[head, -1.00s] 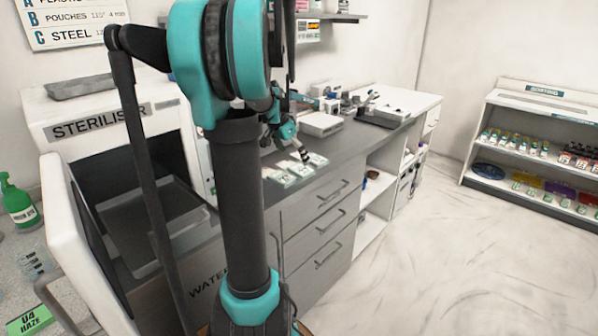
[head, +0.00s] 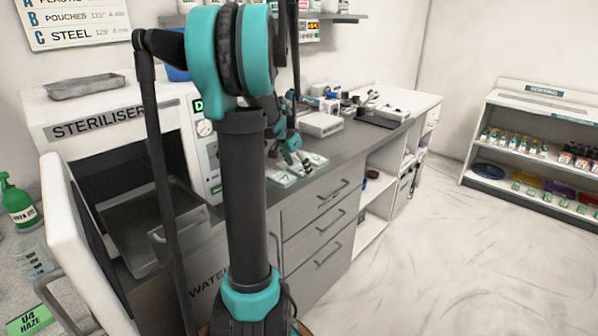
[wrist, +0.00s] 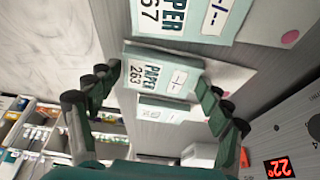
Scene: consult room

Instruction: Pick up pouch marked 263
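The pouch marked 263 (wrist: 160,74) is a pale teal and white paper packet, lying on the grey counter in the wrist view. My gripper (wrist: 160,82) is open, with one finger to the left of this pouch and one to the right. The fingertips are close to its sides; I cannot tell whether they touch it. In the head view my gripper (head: 302,163) is small and low over the row of pouches, and it partly hides them. The number 263 is not readable there.
A pouch marked 67 at its visible end (wrist: 190,14) lies just above in the wrist view. Another pouch (wrist: 163,109) lies below. The steriliser (head: 100,128) stands left with its door open. A white box (head: 320,124) stands farther along the counter.

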